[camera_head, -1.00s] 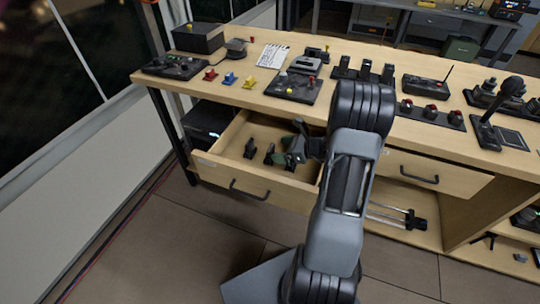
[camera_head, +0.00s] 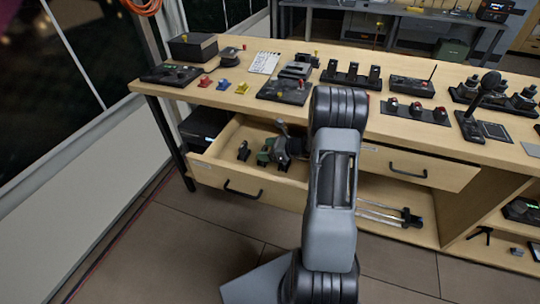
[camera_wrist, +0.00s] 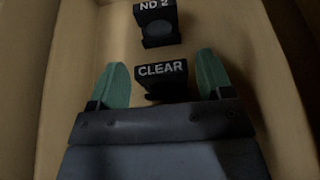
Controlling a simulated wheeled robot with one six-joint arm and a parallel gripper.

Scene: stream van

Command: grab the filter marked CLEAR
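The filter marked CLEAR (camera_wrist: 162,71) is a small dark piece with white lettering, standing in the open drawer (camera_head: 222,140). In the wrist view my gripper (camera_wrist: 162,80) is open, with one green finger on each side of the filter and a gap to both. In the head view my gripper (camera_head: 268,153) is down in the drawer, and the CLEAR filter cannot be made out there.
The drawer walls stand close around my gripper. The desk top (camera_head: 345,100) above it carries several devices, including a black box (camera_head: 193,46) and red, blue and yellow pieces. A second drawer (camera_head: 410,168) to the right is shut.

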